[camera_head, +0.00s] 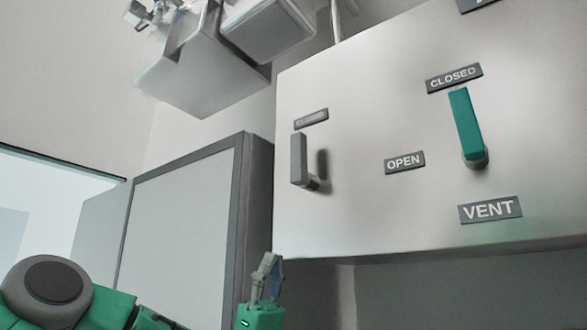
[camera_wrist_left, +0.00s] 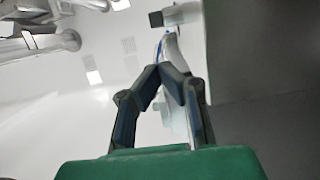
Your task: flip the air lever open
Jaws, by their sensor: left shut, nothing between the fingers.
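A light metal panel (camera_head: 370,220) carries two levers. The grey lever (camera_head: 299,160) at its left points up to a small, hard-to-read label (camera_head: 311,118). The teal lever (camera_head: 466,125) at its right points up to a CLOSED label (camera_head: 454,78). No label in view reads AIR, so I cannot tell for sure which is the air lever. My left gripper (camera_head: 270,262) is below the grey lever, near the panel's lower left corner, apart from both levers. In the left wrist view the fingers (camera_wrist_left: 171,70) meet at the tips and hold nothing. My right gripper is out of view.
An OPEN label (camera_head: 404,162) sits between the levers, and a VENT label (camera_head: 490,209) is below the teal one. A grey-framed cabinet (camera_head: 180,220) stands left of the panel. A pale box-shaped fixture (camera_head: 205,70) hangs above it.

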